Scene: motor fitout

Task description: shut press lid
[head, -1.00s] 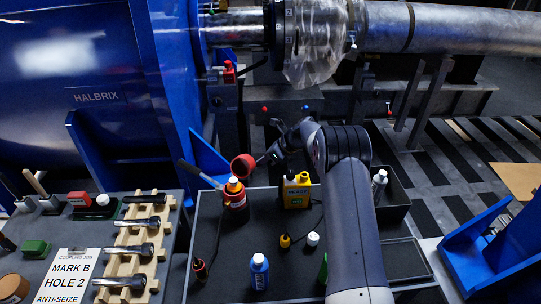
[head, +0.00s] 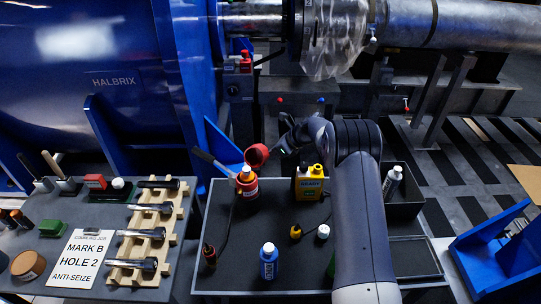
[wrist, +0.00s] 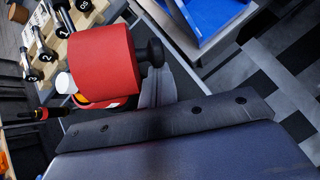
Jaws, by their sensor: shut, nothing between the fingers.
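The press (head: 247,190) is a red can-like body on the dark bench top, with a long dark lever rising to its left. Its red, cup-shaped lid (head: 257,155) stands open, tipped up above the body with its dark hollow toward the head camera. In the wrist view the lid (wrist: 95,62) is large and red with a black knob on its right side. My gripper (head: 287,150) is shut and empty, just right of the lid. In the wrist view my grey fingers (wrist: 157,90) reach close to the knob; whether they touch it I cannot tell.
A yellow container (head: 309,184) stands right of the press, below my gripper. A blue bottle (head: 268,262) and small bottles stand in front. A dark bin (head: 403,200) is at the right. Bolts on a wooden rack (head: 150,235) lie left. The blue machine (head: 100,70) rises behind.

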